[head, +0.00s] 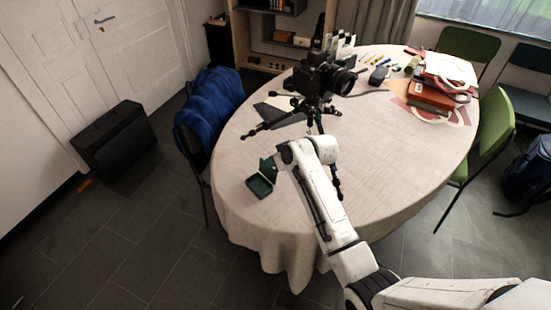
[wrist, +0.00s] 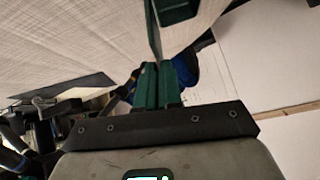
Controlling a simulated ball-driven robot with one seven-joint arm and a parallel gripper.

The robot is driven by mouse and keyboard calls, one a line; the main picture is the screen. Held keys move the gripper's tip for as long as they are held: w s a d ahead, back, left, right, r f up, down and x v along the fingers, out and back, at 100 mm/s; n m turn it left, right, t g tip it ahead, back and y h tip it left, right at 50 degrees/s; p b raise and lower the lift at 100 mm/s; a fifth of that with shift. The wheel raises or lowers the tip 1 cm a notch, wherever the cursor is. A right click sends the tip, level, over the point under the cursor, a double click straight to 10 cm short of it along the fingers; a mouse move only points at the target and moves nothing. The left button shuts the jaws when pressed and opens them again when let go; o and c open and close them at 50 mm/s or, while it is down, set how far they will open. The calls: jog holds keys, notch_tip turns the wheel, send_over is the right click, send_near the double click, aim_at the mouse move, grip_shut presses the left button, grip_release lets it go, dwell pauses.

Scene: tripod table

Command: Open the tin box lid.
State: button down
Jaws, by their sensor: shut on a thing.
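The tin box (head: 260,186) is small and dark green and sits near the left edge of the round table. In the head view its lid (head: 267,166) stands raised at the back of the box, and the inside shows. In the wrist view part of the box (wrist: 177,10) is at the top, with the lid (wrist: 155,38) as a narrow green panel beside it. My gripper (wrist: 161,68) has green fingers, shut on the lid's edge. In the head view my arm hides most of the gripper.
A black camera on a tripod (head: 318,75) stands on the table (head: 390,140) just behind my arm, its legs spread close by. A blue jacket (head: 208,100) hangs on a chair at the left. Red boxes (head: 430,97) lie at the far right. The table's right front is clear.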

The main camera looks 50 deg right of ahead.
jog(key=c, duration=1.3)
grip_release()
jog(key=shift+s, duration=0.1)
jog(key=v, duration=1)
jog(key=shift+s+r, duration=0.2)
jog(key=shift+r, duration=0.1)
